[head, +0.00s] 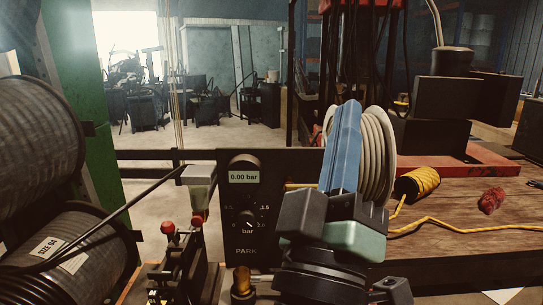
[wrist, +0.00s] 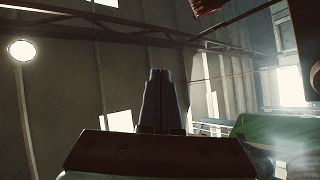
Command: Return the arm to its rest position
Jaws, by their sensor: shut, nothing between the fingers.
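My gripper (head: 346,112) points upward at the right of centre in the head view, in front of the coiled pale hose. Its two long bluish fingers lie together, with nothing between them. Dark blocks and a grey-green housing of my own arm show below the fingers. In the wrist view, my gripper (wrist: 159,78) is a narrow, dark, shut pair of fingers rising from a dark crossbar. The roof and upper walls of the hall are behind it. The lower part of my arm runs out of the bottom of the head view.
A control panel (head: 243,235) reading 0.00 bar stands just left of my arm. Red-knobbed levers (head: 168,228) are left of it, and large hose reels (head: 35,140) at the far left. A pale hose coil (head: 378,160) is behind my gripper. A yellow cord spool (head: 417,184) lies on the wooden bench (head: 455,212).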

